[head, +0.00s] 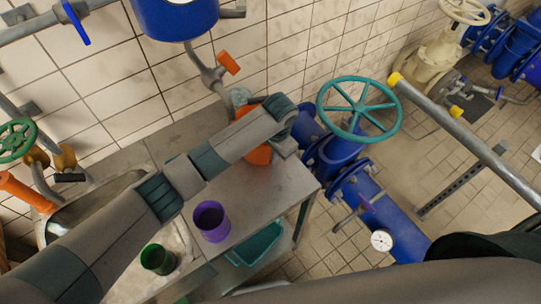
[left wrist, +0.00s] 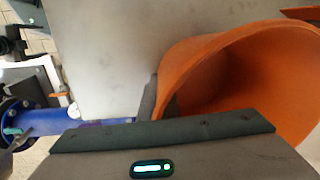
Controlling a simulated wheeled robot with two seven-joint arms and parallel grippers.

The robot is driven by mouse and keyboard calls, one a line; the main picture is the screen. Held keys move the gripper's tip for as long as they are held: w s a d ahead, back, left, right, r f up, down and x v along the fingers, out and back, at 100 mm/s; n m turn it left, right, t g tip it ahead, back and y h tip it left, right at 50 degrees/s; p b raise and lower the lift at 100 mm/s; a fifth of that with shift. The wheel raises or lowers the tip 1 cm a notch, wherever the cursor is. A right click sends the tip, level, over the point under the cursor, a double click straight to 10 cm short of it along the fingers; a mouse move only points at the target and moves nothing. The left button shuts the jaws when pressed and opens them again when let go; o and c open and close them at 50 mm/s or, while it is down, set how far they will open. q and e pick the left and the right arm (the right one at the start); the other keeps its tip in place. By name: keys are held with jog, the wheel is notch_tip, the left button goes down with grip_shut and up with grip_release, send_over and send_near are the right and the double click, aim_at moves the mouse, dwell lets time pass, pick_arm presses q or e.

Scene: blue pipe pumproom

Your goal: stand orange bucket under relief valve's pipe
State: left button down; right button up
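The orange bucket (head: 258,154) stands on the grey metal table near its back edge, partly hidden behind my left arm. In the left wrist view, its open mouth and inner wall (left wrist: 245,75) fill the right side. The relief valve's pipe (head: 212,80) comes down the wall below the blue tank, with an orange lever on it. Its lower end is close above the bucket; my arm hides whether they line up. My left gripper (head: 287,146) is at the bucket; one finger (left wrist: 148,99) shows beside the rim, the other is hidden. My right gripper is out of view.
A purple cup (head: 211,221) stands on the table (head: 268,200), a green cup (head: 158,259) left of it. A teal bin (head: 256,243) is below. A teal handwheel (head: 359,106) and blue pipes stand right of the table. A sink (head: 60,222) is at left.

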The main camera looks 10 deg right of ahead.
pick_arm(q)
jog(key=shift+f, duration=0.1)
jog(key=c, duration=2)
grip_release()
jog(key=shift+r, duration=0.45)
jog(key=shift+s+d+r+b, duration=0.15)
jog(key=shift+r+b, duration=0.3)
jog(key=shift+r, duration=1.4)
jog(key=shift+s+d+r+b, duration=0.1)
jog(key=shift+s+r+b, duration=0.3)
jog(key=shift+r, duration=1.5)
jog(key=shift+s+d+r+b, duration=0.1)
jog(key=shift+r+b, duration=0.4)
jog(key=shift+r, duration=1.35)
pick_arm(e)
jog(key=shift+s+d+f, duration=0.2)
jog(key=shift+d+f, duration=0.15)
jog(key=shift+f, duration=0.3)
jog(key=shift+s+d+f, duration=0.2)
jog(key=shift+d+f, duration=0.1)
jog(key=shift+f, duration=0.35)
